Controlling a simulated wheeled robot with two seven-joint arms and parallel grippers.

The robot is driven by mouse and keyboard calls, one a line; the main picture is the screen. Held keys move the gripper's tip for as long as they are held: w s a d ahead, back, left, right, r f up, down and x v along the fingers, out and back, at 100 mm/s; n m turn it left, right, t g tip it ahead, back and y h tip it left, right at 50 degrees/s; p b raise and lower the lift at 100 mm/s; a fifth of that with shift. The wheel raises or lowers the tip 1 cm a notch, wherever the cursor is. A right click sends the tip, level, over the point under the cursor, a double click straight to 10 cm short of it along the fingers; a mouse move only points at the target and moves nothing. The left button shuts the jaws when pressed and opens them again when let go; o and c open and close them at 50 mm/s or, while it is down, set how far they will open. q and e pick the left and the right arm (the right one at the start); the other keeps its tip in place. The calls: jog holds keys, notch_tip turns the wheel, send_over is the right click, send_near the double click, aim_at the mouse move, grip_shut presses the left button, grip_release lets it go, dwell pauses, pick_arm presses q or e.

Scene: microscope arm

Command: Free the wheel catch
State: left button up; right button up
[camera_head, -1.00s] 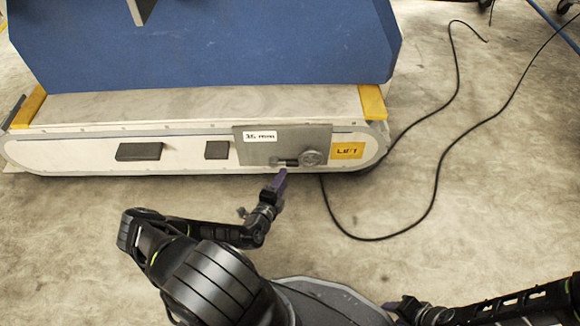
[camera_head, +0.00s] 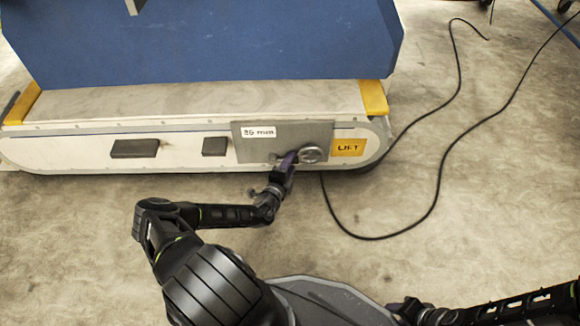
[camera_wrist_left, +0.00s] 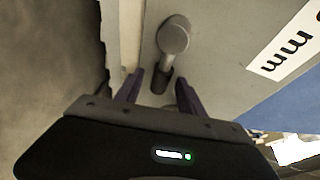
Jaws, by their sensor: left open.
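The wheel catch is a small grey knob (camera_head: 272,158) on a short dark stem, on the grey metal plate (camera_head: 245,150) beside the round handwheel (camera_head: 311,153). My left gripper (camera_head: 290,157) is at the plate, just left of the wheel, with its purple fingers covering part of the catch. In the left wrist view the fingers (camera_wrist_left: 158,93) are open, one on each side of the dark stem, with the rounded knob (camera_wrist_left: 173,38) beyond their tips. The wheel is hidden in that view. My right gripper (camera_head: 412,311) is low at the right, its jaws unclear.
The plate has a white "mm" label, and a yellow LIFT label (camera_head: 348,147) sits right of the wheel. Two dark blocks (camera_head: 134,148) project from the white base at left. A black cable (camera_head: 437,190) loops over the otherwise clear floor at right.

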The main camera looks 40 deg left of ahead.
pick_arm(q)
grip_shut()
dwell(0.6)
dwell(0.9)
